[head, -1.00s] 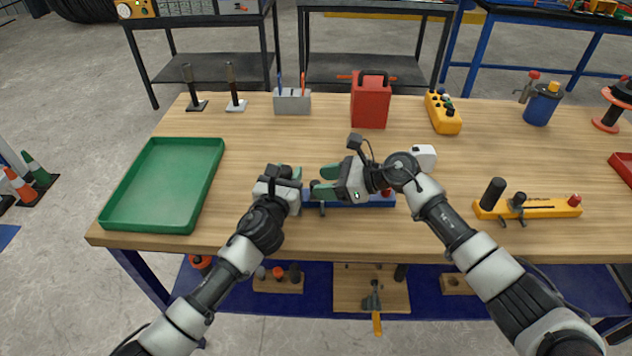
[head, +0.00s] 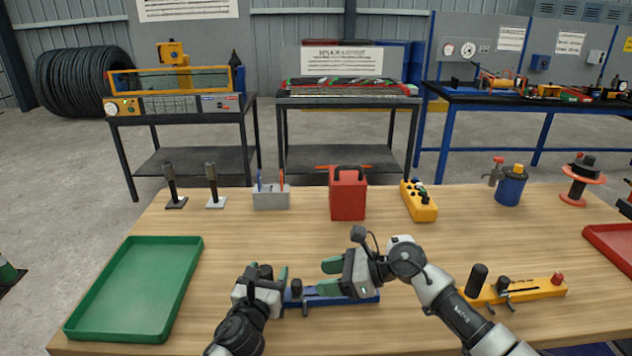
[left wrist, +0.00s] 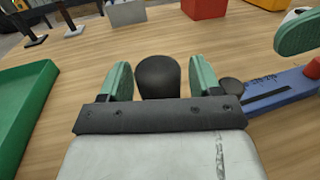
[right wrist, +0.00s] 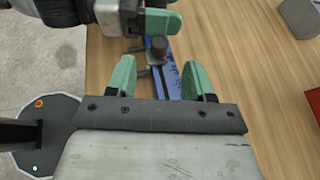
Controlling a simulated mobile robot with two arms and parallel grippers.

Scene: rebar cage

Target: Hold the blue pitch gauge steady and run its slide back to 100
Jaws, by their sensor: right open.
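The blue pitch gauge (head: 355,299) lies on the workbench in front of me. Its black upright handle (left wrist: 158,78) stands at its left end, between the fingers of my left gripper (head: 266,274). Those fingers look spread, with a gap at least on the right side of the handle. The dark slide knob (head: 297,287) is near the left end of the slot, close to the handle; it also shows in the right wrist view (right wrist: 158,48). My right gripper (head: 327,277) is open and empty, above the gauge and right of the knob. The scale figures are unreadable.
A yellow gauge (head: 535,288) lies to the right. A green tray (head: 190,262) is at the left. A red can (head: 348,197), a grey pen holder (head: 271,199) and a yellow box (head: 420,205) stand behind. Bare wood surrounds the blue gauge.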

